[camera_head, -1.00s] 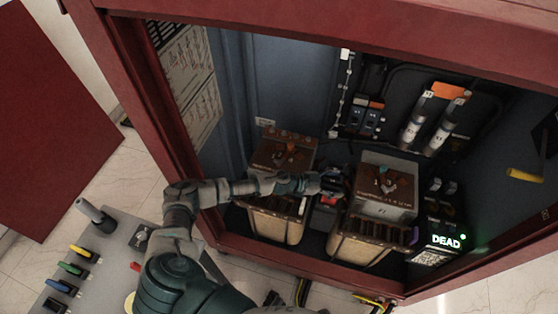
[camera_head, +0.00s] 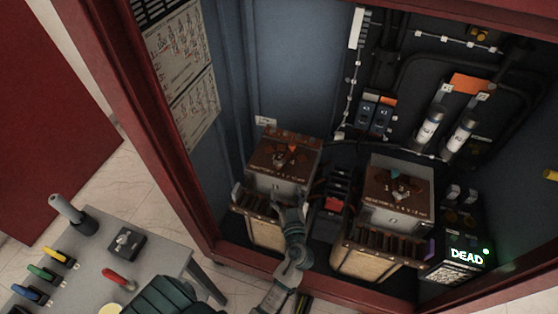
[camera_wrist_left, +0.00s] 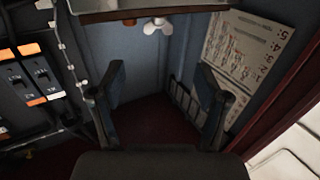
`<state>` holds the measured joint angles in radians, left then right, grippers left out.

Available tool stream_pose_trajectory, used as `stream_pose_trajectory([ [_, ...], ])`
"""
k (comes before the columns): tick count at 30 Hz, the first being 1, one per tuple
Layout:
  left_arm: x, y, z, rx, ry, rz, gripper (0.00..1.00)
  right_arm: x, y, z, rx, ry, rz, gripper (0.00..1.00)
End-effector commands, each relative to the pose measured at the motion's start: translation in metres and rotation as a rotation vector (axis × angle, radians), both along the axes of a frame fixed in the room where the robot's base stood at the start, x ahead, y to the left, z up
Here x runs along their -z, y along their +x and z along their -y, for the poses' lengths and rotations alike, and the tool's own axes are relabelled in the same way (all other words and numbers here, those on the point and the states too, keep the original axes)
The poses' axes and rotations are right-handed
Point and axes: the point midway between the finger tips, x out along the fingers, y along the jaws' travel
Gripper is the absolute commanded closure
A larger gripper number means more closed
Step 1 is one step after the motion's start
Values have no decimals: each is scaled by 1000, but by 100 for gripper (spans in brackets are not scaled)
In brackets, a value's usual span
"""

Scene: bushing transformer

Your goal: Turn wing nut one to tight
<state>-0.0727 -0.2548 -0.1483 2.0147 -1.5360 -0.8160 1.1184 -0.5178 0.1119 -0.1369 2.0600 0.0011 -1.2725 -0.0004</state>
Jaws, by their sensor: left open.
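Two brown-topped, grey transformer units stand in the red cabinet. In the head view the left unit (camera_head: 284,165) and the right unit (camera_head: 398,190) carry small orange and dark pieces on top; I cannot tell which is wing nut one. My left gripper (camera_head: 283,205) is in front of the left unit, partly hidden by its own arm. In the left wrist view a pale wing nut (camera_wrist_left: 157,26) shows at the top, beneath a plate edge. The open, empty fingers of my left gripper (camera_wrist_left: 160,70) are apart from it. My right gripper is not in view.
The cabinet's red frame (camera_head: 195,215) borders the opening. Fuses (camera_head: 460,135) and breakers (camera_head: 375,115) sit on the back wall, and a box reading DEAD (camera_head: 466,255) stands at right. A grey table (camera_head: 160,262) with coloured handles is at lower left.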

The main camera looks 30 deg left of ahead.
Motion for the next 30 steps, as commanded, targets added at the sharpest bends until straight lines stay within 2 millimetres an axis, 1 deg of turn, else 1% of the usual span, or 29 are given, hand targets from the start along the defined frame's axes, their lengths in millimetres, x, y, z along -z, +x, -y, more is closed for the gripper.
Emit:
stream_pose_trajectory([
  [1,-4,10,-8,1,4,4,25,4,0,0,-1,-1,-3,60],
  [9,-3,58,-53,3,3,3,25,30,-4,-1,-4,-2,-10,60],
  [12,-2,74,-68,3,1,3,25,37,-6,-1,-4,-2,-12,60],
  [15,-2,87,-78,4,0,3,25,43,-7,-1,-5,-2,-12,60],
  [21,0,100,-90,5,1,1,25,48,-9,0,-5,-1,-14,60],
  [30,0,102,-92,5,-1,2,25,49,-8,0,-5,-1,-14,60],
])
